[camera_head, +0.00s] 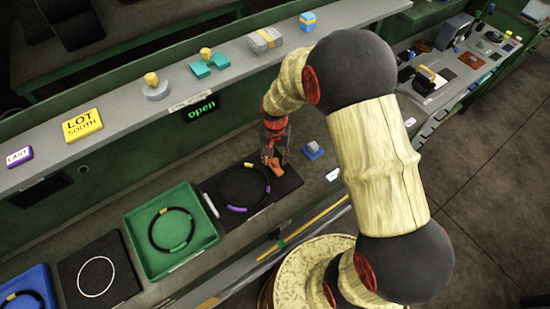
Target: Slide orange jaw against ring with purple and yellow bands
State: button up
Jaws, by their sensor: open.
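The ring with purple and yellow bands (237,209) is a dark ring lying flat on a black mat (287,184). Its yellow band is on the far side and a purple band on the near side. The orange jaw (276,170) is a small orange piece at the ring's right side, on the mat. I cannot tell whether it touches the ring. My gripper (273,158) points down, open, right at the orange jaw. Its fingers partly hide the jaw, and I cannot tell whether they touch it.
Left of the mat are a white strip (210,205), a green tray (129,232) holding another ring, and a dark mat (75,270) with a white ring. A blue block (313,150) sits right. A raised shelf (120,110) runs behind, carrying several small items.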

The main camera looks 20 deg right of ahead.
jog(key=shift+f, duration=0.3)
jog(key=shift+c, duration=0.4)
grip_shut()
dwell(0.4)
